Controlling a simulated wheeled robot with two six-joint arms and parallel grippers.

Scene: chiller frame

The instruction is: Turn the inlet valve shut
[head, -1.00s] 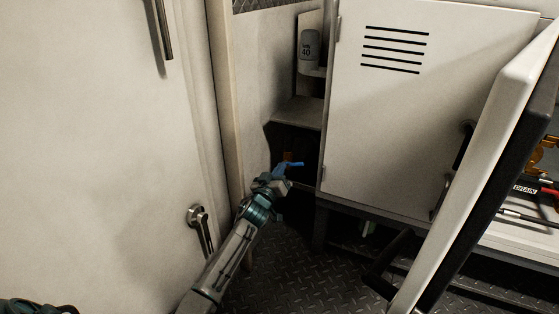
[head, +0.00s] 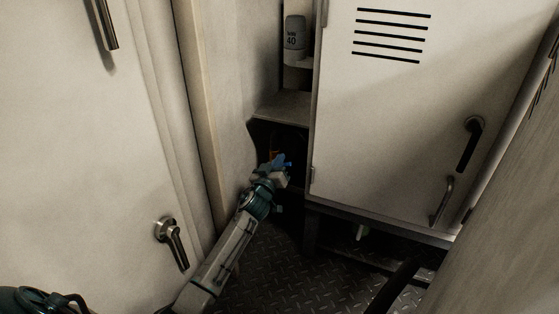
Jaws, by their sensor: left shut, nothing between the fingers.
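A blue lever handle (head: 281,160), which looks like the inlet valve's, shows in the dark opening below the shelf, left of the vented cabinet door. Only a small part of it shows; the valve body behind it is hidden in shadow. My left gripper (head: 273,172) is at the opening, right in front of the blue handle and overlapping it in the picture. Its fingers are shut with nothing between them. I cannot tell whether they touch the handle. My right gripper is not in view.
The vented cabinet door (head: 385,120) is closed right of the opening. A grey canister marked 40 (head: 294,34) stands above the shelf (head: 285,104). A large white door (head: 80,140) with a metal lever (head: 173,242) is at left. A pale panel (head: 480,250) fills the right edge.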

